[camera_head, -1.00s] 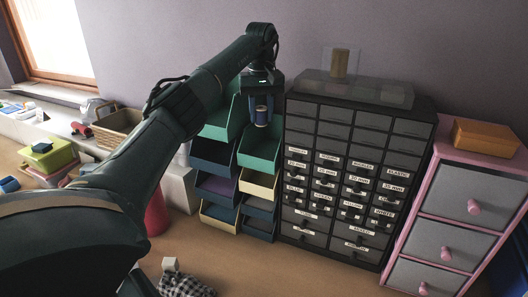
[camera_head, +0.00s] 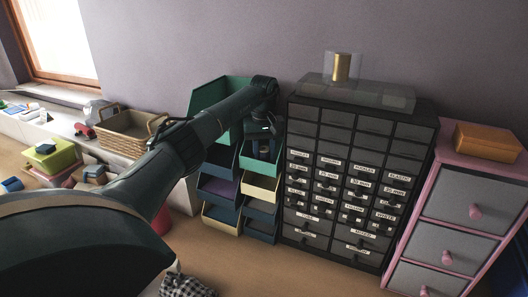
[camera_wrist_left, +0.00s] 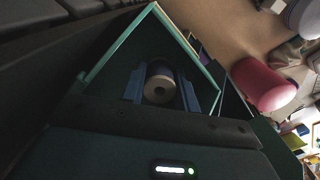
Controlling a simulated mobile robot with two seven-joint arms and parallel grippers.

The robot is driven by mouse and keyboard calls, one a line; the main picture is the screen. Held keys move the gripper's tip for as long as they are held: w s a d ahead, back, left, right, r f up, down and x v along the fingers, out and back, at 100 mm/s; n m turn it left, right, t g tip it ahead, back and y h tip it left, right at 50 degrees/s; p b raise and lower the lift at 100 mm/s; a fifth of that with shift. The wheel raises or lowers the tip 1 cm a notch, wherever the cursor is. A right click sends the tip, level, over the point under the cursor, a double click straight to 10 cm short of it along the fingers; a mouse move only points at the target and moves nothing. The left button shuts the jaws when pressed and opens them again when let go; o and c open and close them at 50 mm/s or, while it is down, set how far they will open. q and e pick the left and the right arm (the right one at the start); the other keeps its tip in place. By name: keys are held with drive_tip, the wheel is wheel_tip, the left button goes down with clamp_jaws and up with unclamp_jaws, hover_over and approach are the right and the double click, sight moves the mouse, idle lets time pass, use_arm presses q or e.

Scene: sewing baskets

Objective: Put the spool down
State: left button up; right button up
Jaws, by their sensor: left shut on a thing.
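My left gripper (camera_head: 264,150) is down at the upper right green bin (camera_head: 260,166) of the stacked bins. In the left wrist view its two blue fingers (camera_wrist_left: 161,90) are shut on the spool (camera_wrist_left: 160,88), one on each side. The spool shows a pale round end with a dark hole and a dark wound body. The teal rim of the bin (camera_wrist_left: 185,40) surrounds the fingers and spool. I cannot tell whether the spool touches the bin floor. My right gripper is not in view.
A dark cabinet of labelled small drawers (camera_head: 332,205) stands right beside the bins. A clear case (camera_head: 355,92) with a gold spool (camera_head: 341,67) sits on top. A pink drawer unit (camera_head: 430,205) is further right, a wicker basket (camera_head: 128,135) at left.

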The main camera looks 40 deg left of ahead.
sight(264, 149)
use_arm(q)
drive_tip(key=shift+f, duration=0.1)
drive_tip(key=o, duration=0.9)
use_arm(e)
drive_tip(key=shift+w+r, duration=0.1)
use_arm(q)
drive_tip(key=shift+o, duration=0.2)
wheel_tip(264, 149, up, 11)
drive_tip(key=shift+r+b, duration=0.1)
drive_tip(key=shift+b, duration=0.3)
drive_tip(key=shift+r, duration=0.5)
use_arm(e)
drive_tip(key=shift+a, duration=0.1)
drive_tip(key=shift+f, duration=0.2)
